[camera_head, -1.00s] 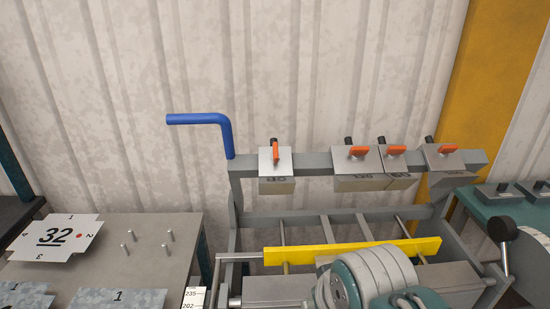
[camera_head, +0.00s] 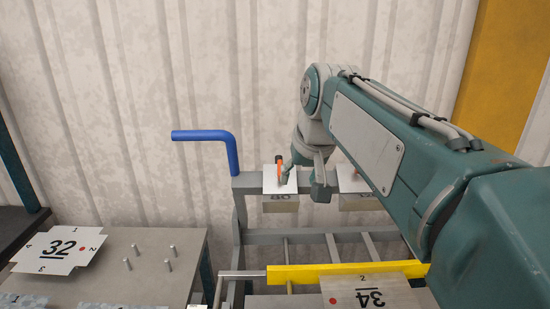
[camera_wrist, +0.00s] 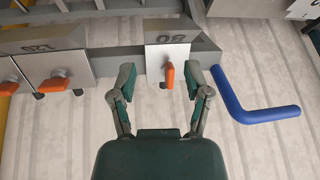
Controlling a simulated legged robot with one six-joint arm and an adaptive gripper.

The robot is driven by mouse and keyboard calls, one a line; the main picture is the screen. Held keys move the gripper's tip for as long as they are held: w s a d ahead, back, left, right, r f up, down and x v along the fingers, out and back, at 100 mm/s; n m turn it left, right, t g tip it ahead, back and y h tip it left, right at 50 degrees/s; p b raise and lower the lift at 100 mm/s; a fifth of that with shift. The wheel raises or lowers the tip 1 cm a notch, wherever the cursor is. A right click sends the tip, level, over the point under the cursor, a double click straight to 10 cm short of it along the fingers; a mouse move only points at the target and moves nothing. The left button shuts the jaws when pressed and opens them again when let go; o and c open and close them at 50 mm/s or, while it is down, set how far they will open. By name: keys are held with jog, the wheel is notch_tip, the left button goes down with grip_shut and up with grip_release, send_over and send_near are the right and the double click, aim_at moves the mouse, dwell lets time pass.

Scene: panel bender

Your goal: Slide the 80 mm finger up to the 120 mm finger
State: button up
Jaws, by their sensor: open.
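The 80 finger (camera_head: 280,203) is a grey block with an orange lever, hanging on the grey bar at its left part; it also shows in the wrist view (camera_wrist: 168,52). Its lever points across the bar. The 120 finger (camera_head: 362,202) hangs farther right, partly hidden by my arm; in the wrist view it is at the left (camera_wrist: 48,65). A gap of bare bar lies between the two. My gripper (camera_wrist: 160,78) is open, with one fingertip on each side of the 80 finger's lever end. Nothing is held; contact cannot be told.
A blue bent handle (camera_head: 210,136) rises at the bar's left end, close to my gripper's right side in the wrist view (camera_wrist: 255,110). A yellow strip (camera_head: 340,273) crosses the frame below. A plate marked 34 (camera_head: 385,290) lies in front. A table with pegs (camera_head: 110,285) stands left.

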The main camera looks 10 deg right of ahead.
jog(key=w+r, duration=0.3)
jog(key=w, duration=0.5)
send_near(278, 157)
jog(key=d, duration=0.1)
jog(key=shift+g+y, duration=0.3)
jog(key=shift+y, duration=0.1)
jog(key=x, duration=0.7)
jog(key=w+x, duration=0.1)
jog(key=x, duration=0.3)
jog(key=shift+r, duration=0.2)
